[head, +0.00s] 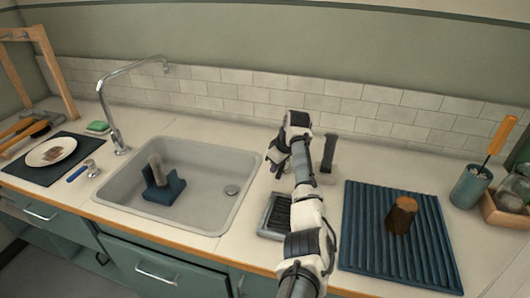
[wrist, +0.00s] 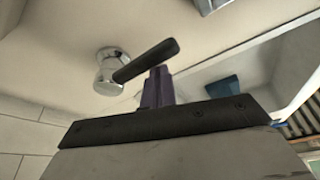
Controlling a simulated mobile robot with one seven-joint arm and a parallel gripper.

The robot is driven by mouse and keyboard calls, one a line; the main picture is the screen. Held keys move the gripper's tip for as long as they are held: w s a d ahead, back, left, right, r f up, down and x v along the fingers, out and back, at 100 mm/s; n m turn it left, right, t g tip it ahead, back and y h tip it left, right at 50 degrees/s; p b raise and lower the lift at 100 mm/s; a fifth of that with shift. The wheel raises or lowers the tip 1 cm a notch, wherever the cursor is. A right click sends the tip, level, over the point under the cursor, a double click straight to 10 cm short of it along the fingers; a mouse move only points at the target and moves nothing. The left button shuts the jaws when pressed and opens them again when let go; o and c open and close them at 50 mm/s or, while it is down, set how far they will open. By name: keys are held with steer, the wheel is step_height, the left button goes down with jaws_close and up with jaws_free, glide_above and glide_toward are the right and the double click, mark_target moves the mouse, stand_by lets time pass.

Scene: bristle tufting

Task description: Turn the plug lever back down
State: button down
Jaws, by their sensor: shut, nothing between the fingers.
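The plug lever has a round chrome base and a black handle (wrist: 146,60) in the wrist view. In the head view its dark handle (head: 329,150) stands roughly upright on the counter, right of the sink and near the tiled wall. My gripper (wrist: 158,86) is shut and empty, its purple fingers together. Their tips appear right beside the handle in the wrist view; I cannot tell whether they touch it. In the head view my gripper (head: 276,166) is left of the lever, partly hidden by my wrist.
A dark grate (head: 272,215) lies in front of the lever, partly behind my arm. A ribbed blue mat (head: 365,235) with a brown wooden piece is at right.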

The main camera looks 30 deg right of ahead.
steer(key=w+a+p, duration=0.1)
steer(key=w+a, duration=0.2)
steer(key=shift+w+a+r+p, duration=0.1)
steer(key=shift+a+r+p, duration=0.1)
steer(key=shift+p, duration=0.2)
steer(key=shift+s+d+r+b, duration=0.35)
steer(key=shift+d+r+b, duration=0.35)
steer(key=shift+d+b, duration=0.1)
steer(key=b+v, duration=0.1)
steer(key=v, duration=0.7)
steer(key=shift+w+d+b, duration=0.15)
steer(key=shift+w+b, duration=0.1)
steer(key=shift+b, duration=0.1)
